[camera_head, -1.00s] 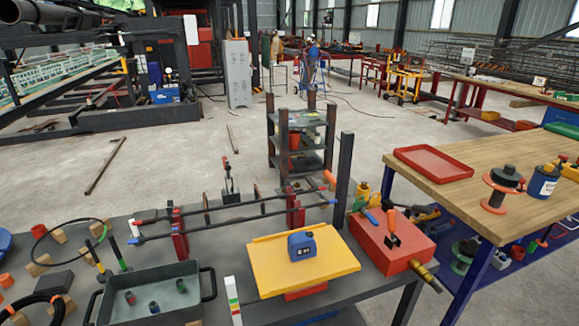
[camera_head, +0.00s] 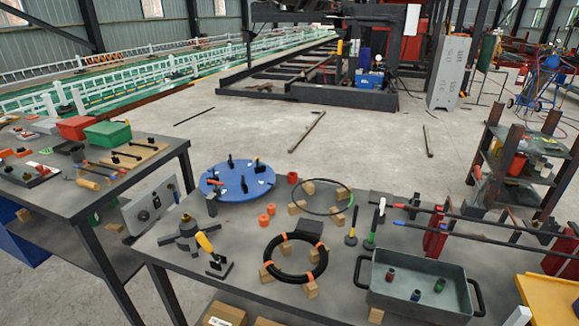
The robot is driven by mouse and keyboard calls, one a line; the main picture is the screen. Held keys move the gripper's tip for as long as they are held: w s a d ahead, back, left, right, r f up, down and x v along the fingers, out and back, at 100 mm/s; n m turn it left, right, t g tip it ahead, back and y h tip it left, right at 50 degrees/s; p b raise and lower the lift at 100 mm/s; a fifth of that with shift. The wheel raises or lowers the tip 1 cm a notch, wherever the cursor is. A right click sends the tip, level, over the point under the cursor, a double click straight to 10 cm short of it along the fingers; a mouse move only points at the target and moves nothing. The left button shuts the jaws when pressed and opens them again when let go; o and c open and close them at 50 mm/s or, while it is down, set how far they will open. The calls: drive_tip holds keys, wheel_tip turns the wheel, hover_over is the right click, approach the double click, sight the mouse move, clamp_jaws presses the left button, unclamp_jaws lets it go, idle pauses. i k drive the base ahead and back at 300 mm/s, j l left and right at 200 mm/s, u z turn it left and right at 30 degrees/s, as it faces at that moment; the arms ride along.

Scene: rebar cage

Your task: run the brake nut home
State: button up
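No part is clearly recognisable as the brake nut. A dark grey hub with spread arms (camera_head: 184,237) stands on the left end of the grey workbench (camera_head: 345,292), with a small brass-coloured piece (camera_head: 186,218) at its top. I cannot tell whether that piece is the nut or how far down it sits. My gripper is not in view.
A blue round plate (camera_head: 236,184) with black pegs, a black coil with orange ties (camera_head: 268,262) and a grey tray (camera_head: 414,302) share the bench. Another table (camera_head: 88,222) stands at left, with a gap between. Open floor lies behind.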

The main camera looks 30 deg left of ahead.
sight(186, 220)
drive_tip(key=u, duration=1.8)
drive_tip(key=i+j+z, duration=0.2)
drive_tip(key=i+z, duration=0.15)
drive_tip(key=i+j+z, duration=0.35)
drive_tip(key=i, duration=0.05)
